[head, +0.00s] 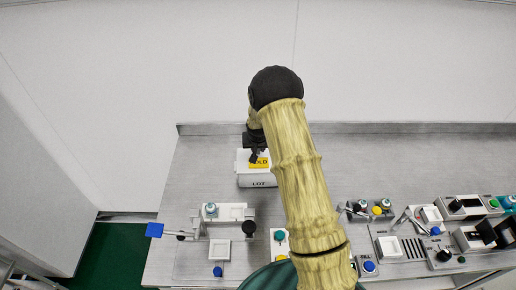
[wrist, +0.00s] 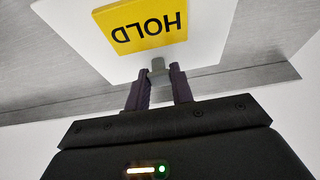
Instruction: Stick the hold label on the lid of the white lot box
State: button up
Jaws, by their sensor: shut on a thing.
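The yellow hold label (head: 260,163) is over the lid of the white lot box (head: 258,183), near the back of the table. In the wrist view the label (wrist: 142,24) reads HOLD upside down and lies within the outline of the white lid (wrist: 75,28). My gripper (wrist: 158,72) is shut on a small grey tab (wrist: 158,64) at the label's edge. In the head view my gripper (head: 254,156) is above the lid, partly hidden by my arm. I cannot tell whether the label touches the lid or hovers just above it.
A fixture with a blue-ended lever (head: 154,230) stands at the front left of the metal table (head: 345,160). Several devices with knobs and buttons (head: 389,247) fill the front right. A low back edge (head: 400,128) runs behind the box. The table around the box is clear.

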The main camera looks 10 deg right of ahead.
dwell(0.4)
jog(key=o, duration=1)
jog(key=shift+o, duration=0.2)
jog(key=b+v, duration=0.4)
jog(key=v, duration=1.3)
jog(key=shift+r+b, duration=0.2)
jog(key=shift+b, duration=0.15)
jog(key=s+f+n+g, duration=0.2)
jog(key=s, duration=2.3)
jog(key=shift+d+y, duration=0.4)
jog(key=shift+s, duration=0.1)
